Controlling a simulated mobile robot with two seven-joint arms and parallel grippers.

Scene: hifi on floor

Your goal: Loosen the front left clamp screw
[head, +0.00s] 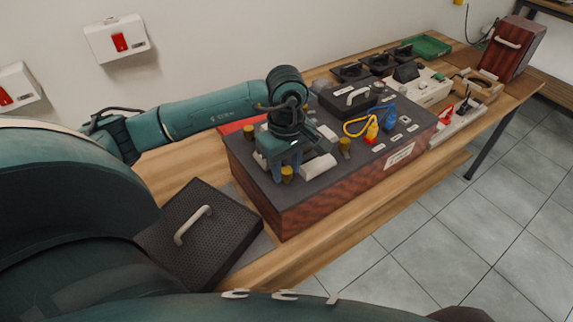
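The dark-topped unit with reddish wood sides (315,200) stands on the wooden bench. Several brass clamp screws stand up from its top. The front left clamp screw (287,175) shows just below my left gripper (284,172). Another brass screw (344,146) stands to its right, and one (248,132) is at the back left. My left gripper points down over the front left screw, with its fingers close around or beside it. I cannot tell whether they touch it, and the finger gap is largely hidden. My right gripper is not in view.
A perforated black cover with a handle (225,235) lies at the left of the unit. A pale cylinder (318,167) is right beside my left gripper.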

